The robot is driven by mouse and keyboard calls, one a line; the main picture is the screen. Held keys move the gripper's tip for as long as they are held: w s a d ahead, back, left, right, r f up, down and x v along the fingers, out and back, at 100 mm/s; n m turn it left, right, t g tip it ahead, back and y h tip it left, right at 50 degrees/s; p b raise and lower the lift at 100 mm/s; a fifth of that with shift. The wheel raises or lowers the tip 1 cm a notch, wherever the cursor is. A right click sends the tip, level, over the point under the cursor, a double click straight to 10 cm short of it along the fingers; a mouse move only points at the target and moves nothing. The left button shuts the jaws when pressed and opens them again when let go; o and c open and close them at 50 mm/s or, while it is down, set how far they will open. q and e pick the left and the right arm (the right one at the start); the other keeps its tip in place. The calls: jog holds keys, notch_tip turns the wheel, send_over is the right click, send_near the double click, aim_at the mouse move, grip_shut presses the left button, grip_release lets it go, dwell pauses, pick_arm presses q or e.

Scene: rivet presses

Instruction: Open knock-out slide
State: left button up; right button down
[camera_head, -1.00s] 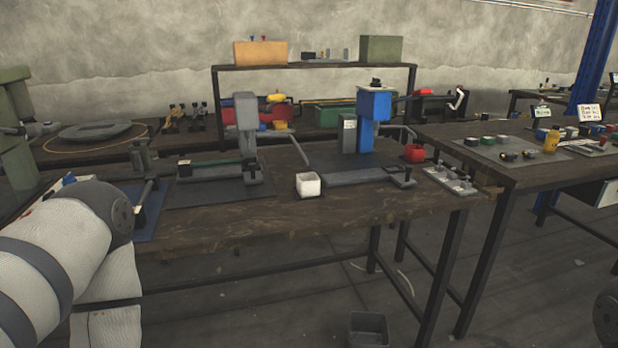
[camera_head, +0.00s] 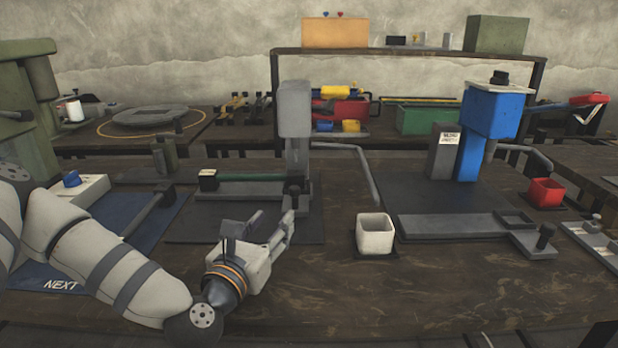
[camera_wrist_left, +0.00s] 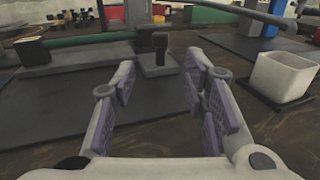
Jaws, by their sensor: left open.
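The grey press (camera_head: 295,110) stands on the bench's dark mat, with a slide plate at its foot that carries an upright black knob (camera_head: 295,190). My left gripper (camera_head: 272,218) is open and empty, in front of this knob. In the left wrist view the knob (camera_wrist_left: 160,44) stands ahead, centred between the open fingers (camera_wrist_left: 160,85), apart from them. The blue press (camera_head: 495,112) has a grey slide (camera_head: 450,226) with another black knob (camera_head: 545,236) at its right end. I cannot tell from the pictures which slide is the knock-out slide. My right gripper is not in view.
A white open box (camera_head: 375,234) stands right of my gripper, and a red cup (camera_head: 545,192) beyond it. A grey lever (camera_head: 345,165) hangs between the presses. A green bar (camera_head: 250,178) runs left of the knob. The front bench edge is bare.

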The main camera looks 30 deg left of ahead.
aim_at(293, 194)
pick_arm(q)
jog(key=shift+w+a+r, duration=0.1)
jog(key=shift+w, duration=0.15)
jog(key=x, duration=1)
jog(key=shift+w+r, duration=0.1)
jog(key=shift+w, duration=0.3)
grip_shut()
